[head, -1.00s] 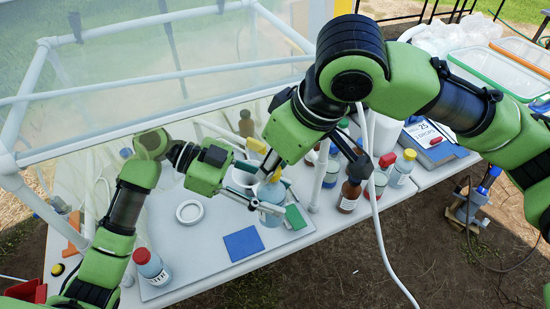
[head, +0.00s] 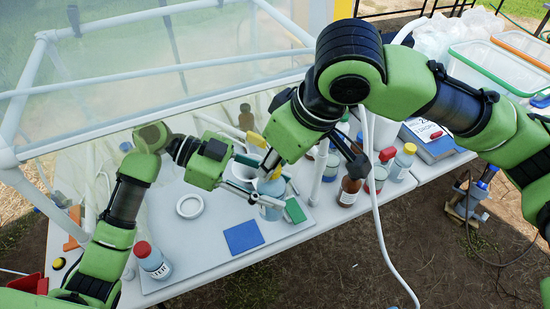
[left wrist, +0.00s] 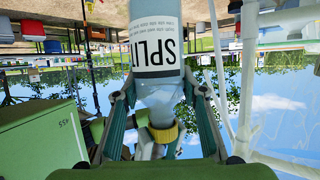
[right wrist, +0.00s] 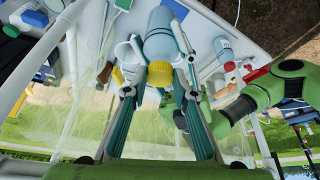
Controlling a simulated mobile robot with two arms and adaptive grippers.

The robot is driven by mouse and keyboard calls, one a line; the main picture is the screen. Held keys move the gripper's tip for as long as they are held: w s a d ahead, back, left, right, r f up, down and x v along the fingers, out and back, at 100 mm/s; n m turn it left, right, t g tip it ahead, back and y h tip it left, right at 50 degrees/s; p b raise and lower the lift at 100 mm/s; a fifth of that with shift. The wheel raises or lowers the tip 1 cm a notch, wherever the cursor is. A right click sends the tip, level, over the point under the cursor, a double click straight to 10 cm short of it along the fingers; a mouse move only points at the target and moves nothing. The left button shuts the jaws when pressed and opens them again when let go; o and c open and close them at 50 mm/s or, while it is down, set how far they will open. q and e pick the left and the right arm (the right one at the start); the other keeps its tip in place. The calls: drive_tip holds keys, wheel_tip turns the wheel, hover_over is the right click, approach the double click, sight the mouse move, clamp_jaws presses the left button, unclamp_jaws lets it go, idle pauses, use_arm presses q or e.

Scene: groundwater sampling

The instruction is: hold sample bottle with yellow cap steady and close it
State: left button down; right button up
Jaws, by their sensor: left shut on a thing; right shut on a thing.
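The pale blue sample bottle (head: 271,204) stands upright at the tray's right part; its "SPLIT" label (left wrist: 155,45) shows upside down in the left wrist view. My left gripper (head: 250,194) is shut around the bottle's upper body from the left. The yellow cap (right wrist: 160,74) is at the bottle's mouth, and also shows in the left wrist view (left wrist: 163,133). My right gripper (right wrist: 160,88) is shut on the cap from above, one finger on each side. The cap looks in line with the bottle. The frames do not show how tightly it sits.
A red-capped bottle (head: 152,262) stands at the front left, near a white ring (head: 190,206). A blue pad (head: 243,237) lies at the front. A brown bottle (head: 349,191) and other capped bottles crowd the right. White pipes frame a clear enclosure (head: 130,100) behind.

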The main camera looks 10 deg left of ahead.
drive_tip(key=shift+f, duration=0.25)
drive_tip(key=m, duration=0.3)
drive_tip(key=m+t+h, duration=0.1)
drive_tip(key=shift+s+a, duration=0.2)
drive_tip(key=shift+a, duration=0.05)
drive_tip(key=m+h, duration=0.1)
drive_tip(key=m, duration=0.1)
drive_tip(key=m+h, duration=0.1)
drive_tip(key=m, duration=0.1)
drive_tip(key=m+t, duration=0.1)
drive_tip(key=m, duration=0.2)
drive_tip(key=shift+a+h, duration=0.3)
drive_tip(key=shift+h, duration=0.1)
drive_tip(key=m+h, duration=0.1)
drive_tip(key=m, duration=0.2)
drive_tip(key=m+h, duration=0.1)
drive_tip(key=m, duration=0.2)
drive_tip(key=shift+w+a+m+g+h, duration=0.2)
drive_tip(key=shift+m+g+h, duration=0.1)
drive_tip(key=shift+m+g, duration=0.1)
drive_tip(key=m+g, duration=0.1)
drive_tip(key=m, duration=0.2)
drive_tip(key=m+h, duration=0.1)
drive_tip(key=m, duration=0.1)
drive_tip(key=shift+w+a+m+g+h, duration=0.15)
drive_tip(key=shift+m+g+h, duration=0.15)
drive_tip(key=shift+m+g, duration=0.1)
drive_tip(key=o, duration=0.7)
